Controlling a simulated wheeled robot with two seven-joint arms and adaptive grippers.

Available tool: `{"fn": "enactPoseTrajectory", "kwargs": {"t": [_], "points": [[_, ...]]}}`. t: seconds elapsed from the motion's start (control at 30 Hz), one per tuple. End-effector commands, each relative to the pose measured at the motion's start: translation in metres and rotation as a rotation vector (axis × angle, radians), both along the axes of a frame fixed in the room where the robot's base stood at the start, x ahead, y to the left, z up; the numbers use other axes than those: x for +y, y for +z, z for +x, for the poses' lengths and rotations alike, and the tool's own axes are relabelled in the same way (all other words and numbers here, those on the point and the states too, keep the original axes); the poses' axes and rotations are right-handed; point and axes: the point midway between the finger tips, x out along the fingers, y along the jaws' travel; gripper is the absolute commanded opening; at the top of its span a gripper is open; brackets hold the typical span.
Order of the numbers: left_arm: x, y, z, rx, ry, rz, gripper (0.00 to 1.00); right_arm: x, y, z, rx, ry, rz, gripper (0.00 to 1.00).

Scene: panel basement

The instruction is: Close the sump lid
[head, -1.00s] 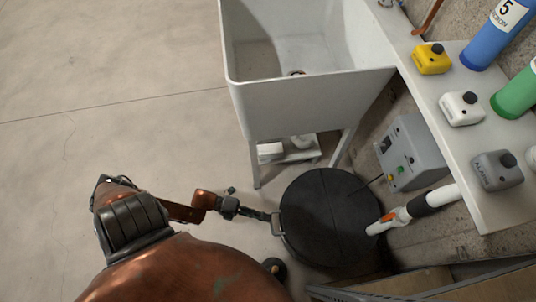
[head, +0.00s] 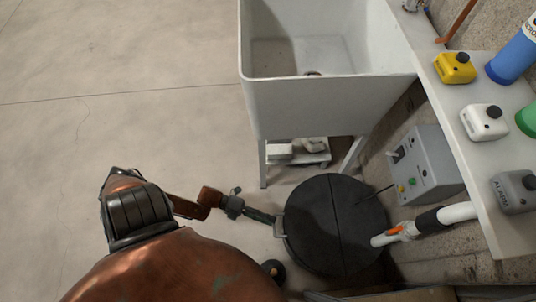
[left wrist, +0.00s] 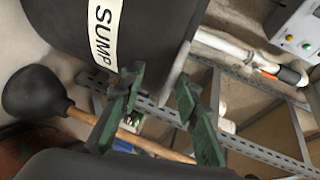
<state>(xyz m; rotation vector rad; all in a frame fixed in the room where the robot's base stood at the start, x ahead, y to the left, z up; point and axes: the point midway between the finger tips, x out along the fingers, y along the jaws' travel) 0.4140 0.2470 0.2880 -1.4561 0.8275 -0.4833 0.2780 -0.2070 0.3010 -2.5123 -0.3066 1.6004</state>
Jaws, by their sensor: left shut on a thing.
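The sump lid (head: 338,215) is a dark round disc with a seam across it, below the white sink in the head view. It looks flat over the sump; I cannot tell whether it is fully seated. A pale metal handle (head: 279,228) sits at its left rim. My left gripper (head: 272,219) reaches in from the left and is shut on this handle. In the left wrist view the green fingers (left wrist: 160,100) straddle the metal handle (left wrist: 180,66), beside a dark curved side with a white SUMP label (left wrist: 103,30). My right gripper is not in view.
A white sink (head: 320,105) stands behind the lid. A white pipe with an orange part (head: 396,235) and a grey control box (head: 424,165) are at the right. A plunger (left wrist: 35,92) lies near the gripper in the left wrist view. The floor at left is clear.

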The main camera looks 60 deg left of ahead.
Motion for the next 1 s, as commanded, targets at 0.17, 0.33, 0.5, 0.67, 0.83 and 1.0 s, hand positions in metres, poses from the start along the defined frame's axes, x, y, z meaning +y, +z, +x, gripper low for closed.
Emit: {"fn": "enactPoseTrajectory", "kwargs": {"t": [0.17,0.33,0.5,0.67,0.83,1.0], "points": [[0.003,-0.004,-0.005,0.011,0.003,0.008,0.26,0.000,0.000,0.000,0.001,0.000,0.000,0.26],[0.004,-0.003,-0.004,0.009,0.004,0.009,0.26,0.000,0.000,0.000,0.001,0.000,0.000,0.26],[0.004,-0.003,-0.004,0.008,0.004,0.009,0.26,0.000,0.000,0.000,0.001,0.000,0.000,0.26],[0.005,-0.002,-0.004,0.008,0.003,0.010,0.26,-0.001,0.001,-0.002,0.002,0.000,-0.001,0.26],[0.019,0.001,-0.017,0.009,0.004,0.010,0.26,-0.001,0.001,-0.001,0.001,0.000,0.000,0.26],[0.044,0.009,-0.039,0.006,0.002,0.008,0.26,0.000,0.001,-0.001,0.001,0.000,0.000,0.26]]}}
